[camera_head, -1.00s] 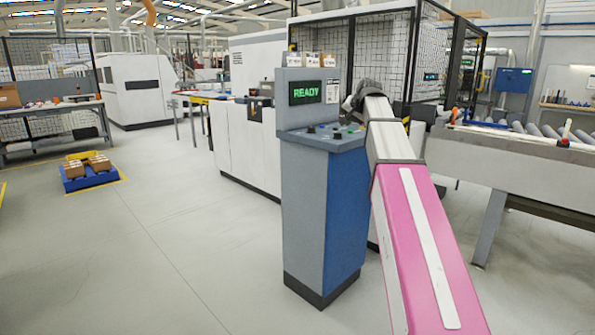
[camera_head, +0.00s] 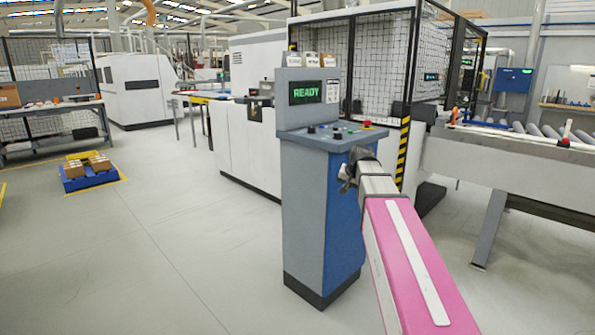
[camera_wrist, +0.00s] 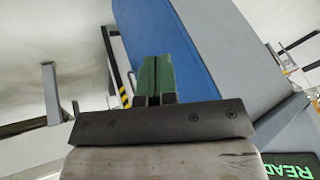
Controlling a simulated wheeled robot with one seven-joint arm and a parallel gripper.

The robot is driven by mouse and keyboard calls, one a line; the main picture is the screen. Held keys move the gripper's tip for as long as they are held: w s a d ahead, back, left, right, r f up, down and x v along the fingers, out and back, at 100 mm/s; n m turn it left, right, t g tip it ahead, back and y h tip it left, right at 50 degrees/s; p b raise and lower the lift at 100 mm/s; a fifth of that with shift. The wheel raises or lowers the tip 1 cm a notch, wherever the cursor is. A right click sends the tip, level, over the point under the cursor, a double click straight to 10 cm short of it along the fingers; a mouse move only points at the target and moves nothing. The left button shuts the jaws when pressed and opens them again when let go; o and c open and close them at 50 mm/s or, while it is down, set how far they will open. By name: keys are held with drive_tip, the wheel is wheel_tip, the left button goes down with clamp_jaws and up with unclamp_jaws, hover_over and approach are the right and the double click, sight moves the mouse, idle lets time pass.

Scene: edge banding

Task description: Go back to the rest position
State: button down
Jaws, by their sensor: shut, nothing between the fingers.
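My gripper (camera_wrist: 156,78) shows in the wrist view with its green fingers together and nothing between them. In the head view my gripper (camera_head: 346,180) is at the end of my pink and white arm, beside the right side of the control console and below its panel top; its fingers are mostly hidden there. The console (camera_head: 305,210) is a grey and blue pedestal. Its green screen reads READY (camera_head: 305,92). The sloped panel carries dark knobs and a red button (camera_head: 367,124). In the wrist view the console's blue side (camera_wrist: 170,30) lies beyond the fingers.
A grey roller conveyor (camera_head: 500,155) stands to the right. A mesh guard (camera_head: 380,60) with a yellow-black striped post (camera_head: 403,155) rises behind the console. A blue pallet with boxes (camera_head: 90,178) sits on the floor at left. The floor in front is clear.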

drive_tip(key=s+f+n+g+h, duration=0.2)
drive_tip(key=s+f+g, duration=0.3)
drive_tip(key=s+f, duration=2)
wheel_tip(320, 180, down, 4)
drive_tip(key=shift+r+n, duration=0.2)
drive_tip(key=shift+n, duration=0.5)
